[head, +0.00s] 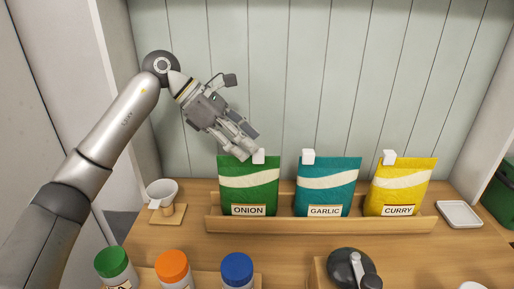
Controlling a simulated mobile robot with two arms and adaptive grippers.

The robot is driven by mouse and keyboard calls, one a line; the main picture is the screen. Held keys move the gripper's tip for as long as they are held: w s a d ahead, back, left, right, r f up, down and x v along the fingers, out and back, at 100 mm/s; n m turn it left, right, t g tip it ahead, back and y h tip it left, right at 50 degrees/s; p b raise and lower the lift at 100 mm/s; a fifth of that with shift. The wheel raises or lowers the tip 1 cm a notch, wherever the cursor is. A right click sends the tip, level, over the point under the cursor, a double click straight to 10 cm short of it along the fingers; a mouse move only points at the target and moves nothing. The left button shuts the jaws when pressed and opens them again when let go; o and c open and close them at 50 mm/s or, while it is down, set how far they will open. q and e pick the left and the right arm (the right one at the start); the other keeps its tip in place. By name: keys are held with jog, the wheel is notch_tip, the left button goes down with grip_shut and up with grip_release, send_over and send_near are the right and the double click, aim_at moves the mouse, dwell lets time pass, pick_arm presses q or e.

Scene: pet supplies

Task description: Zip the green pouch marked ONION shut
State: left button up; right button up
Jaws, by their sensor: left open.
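The green pouch marked ONION (249,195) stands upright at the left end of a wooden rack. It has a cream wave band and a label at its base. My right gripper is not in view.
A teal GARLIC pouch (327,192) and a yellow CURRY pouch (401,190) share the rack (320,225). Lidded jars (237,268) stand in front. A panelled wall (320,90) is behind.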

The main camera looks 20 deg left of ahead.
aim_at(258, 156)
pick_arm(q)
jog(key=x, duration=0.4)
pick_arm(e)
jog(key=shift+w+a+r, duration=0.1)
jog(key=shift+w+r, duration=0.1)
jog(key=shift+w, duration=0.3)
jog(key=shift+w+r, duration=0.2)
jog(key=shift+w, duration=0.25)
pick_arm(q)
grip_shut()
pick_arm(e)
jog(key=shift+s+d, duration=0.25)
